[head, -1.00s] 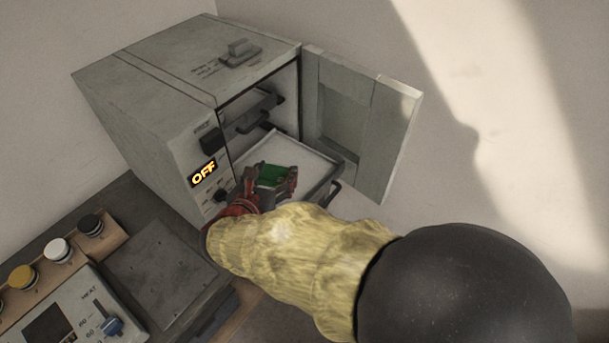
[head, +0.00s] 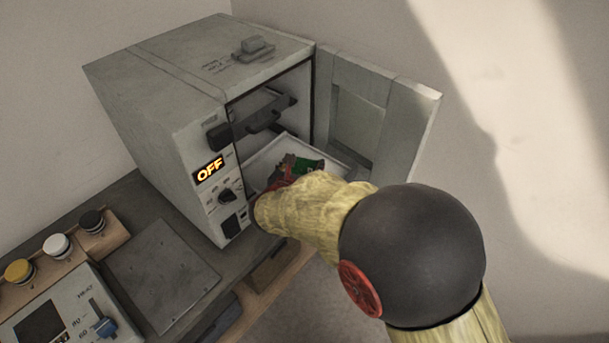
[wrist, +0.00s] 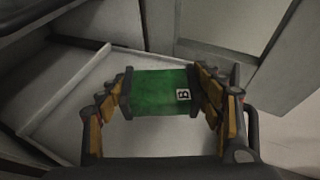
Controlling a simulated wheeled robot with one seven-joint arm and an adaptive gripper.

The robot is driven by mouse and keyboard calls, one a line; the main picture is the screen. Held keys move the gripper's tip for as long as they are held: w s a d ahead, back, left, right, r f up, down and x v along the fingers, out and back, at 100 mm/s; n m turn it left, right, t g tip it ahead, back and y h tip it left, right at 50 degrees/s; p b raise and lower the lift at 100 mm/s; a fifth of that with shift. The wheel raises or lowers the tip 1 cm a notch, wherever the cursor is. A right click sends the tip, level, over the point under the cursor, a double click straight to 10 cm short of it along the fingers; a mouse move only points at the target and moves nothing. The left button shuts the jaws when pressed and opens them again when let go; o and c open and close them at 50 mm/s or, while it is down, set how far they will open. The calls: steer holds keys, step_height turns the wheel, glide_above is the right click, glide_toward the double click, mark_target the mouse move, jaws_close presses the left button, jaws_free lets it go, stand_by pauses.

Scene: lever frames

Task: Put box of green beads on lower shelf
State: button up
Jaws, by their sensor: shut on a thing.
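The box of green beads (wrist: 160,92) is a green block with dark ends and a white label marked B. My gripper (head: 290,172) is shut on it, with one finger at each dark end in the wrist view (wrist: 168,98). The box also shows in the head view (head: 305,164), over the pulled-out lower shelf (head: 262,160), a pale tray in the open grey oven. I cannot tell whether the box touches the tray. My arm hides the tray's front part.
The upper shelf (head: 266,112) with its dark handle sits above the lower one. The oven door (head: 385,115) stands open on the right. The oven display (head: 209,170) reads OFF. A control panel (head: 65,305) and coloured knobs are at lower left.

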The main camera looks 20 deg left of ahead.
mark_target(304, 172)
steer(key=shift+w+d+f, duration=0.1)
steer(key=shift+w+f, duration=0.15)
steer(key=shift+f, duration=0.1)
steer(key=shift+w+f+b, duration=0.1)
steer(key=shift+f+b, duration=0.8)
steer(key=shift+f, duration=0.7)
steer(key=shift+f, duration=0.1)
steer(key=o, duration=1.2)
steer(key=shift+o, duration=0.2)
steer(key=shift+r, duration=0.25)
steer(key=p+v, duration=0.3)
steer(key=v, duration=0.9)
steer(key=shift+f, duration=0.1)
